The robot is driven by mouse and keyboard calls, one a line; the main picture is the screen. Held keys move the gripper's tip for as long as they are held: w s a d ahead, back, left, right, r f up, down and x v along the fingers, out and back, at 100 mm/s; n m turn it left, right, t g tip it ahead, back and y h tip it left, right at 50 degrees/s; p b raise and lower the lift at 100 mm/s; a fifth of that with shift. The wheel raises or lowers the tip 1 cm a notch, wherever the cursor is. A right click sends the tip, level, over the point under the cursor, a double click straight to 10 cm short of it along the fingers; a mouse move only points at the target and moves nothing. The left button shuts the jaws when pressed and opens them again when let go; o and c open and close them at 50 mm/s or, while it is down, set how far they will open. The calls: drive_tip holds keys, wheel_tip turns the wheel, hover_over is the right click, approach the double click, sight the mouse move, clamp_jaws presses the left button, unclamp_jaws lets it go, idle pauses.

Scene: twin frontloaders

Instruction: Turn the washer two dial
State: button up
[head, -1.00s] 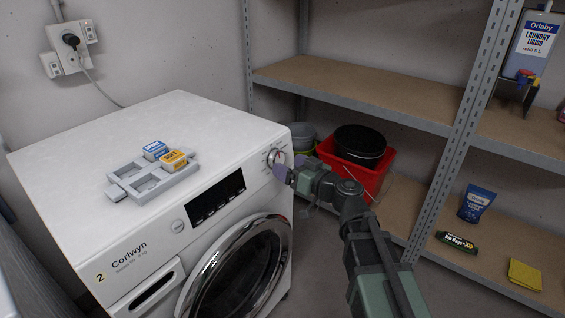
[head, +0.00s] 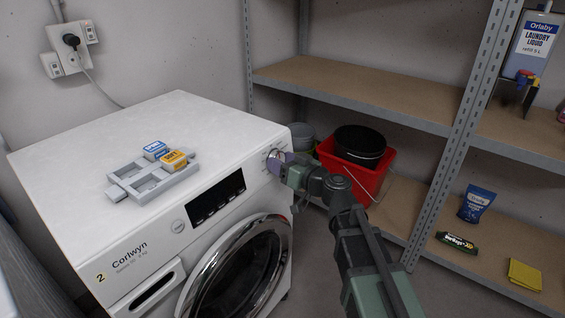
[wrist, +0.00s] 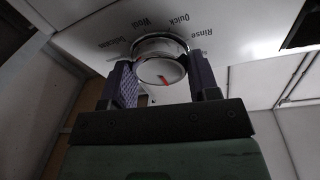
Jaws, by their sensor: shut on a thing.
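The washer marked 2 (head: 75,170) stands at the left with its round door (head: 240,268) closed. Its dial shows in the wrist view (wrist: 161,68) as a round white knob with a red mark on its face. The words Delicates, Wool, Quick and Rinse are printed around it, upside down in that view. My gripper (head: 278,164) is at the front right top corner of the washer. In the wrist view its two purple pads (wrist: 164,84) stand on either side of the dial, shut on it. In the head view the gripper hides most of the dial.
A grey tray (head: 125,191) with a blue and a yellow block lies on the washer top. A metal shelf unit (head: 350,92) stands at the right. A red bucket (head: 384,182) and a black pail (head: 358,146) sit close behind my arm.

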drive_tip(key=shift+m, duration=0.4)
drive_tip(key=shift+r+m+h+p, duration=0.1)
drive_tip(key=shift+m+h+p, duration=0.35)
drive_tip(key=shift+m, duration=1.25)
drive_tip(key=shift+m+h+p, duration=0.35)
drive_tip(key=shift+m+h, duration=0.1)
drive_tip(key=shift+m, duration=1.25)
drive_tip(key=o, duration=0.9)
drive_tip(key=shift+s, duration=0.1)
drive_tip(key=p+v, duration=0.1)
drive_tip(key=v, duration=0.9)
drive_tip(key=shift+s+d, duration=0.25)
drive_tip(key=shift+s, duration=0.1)
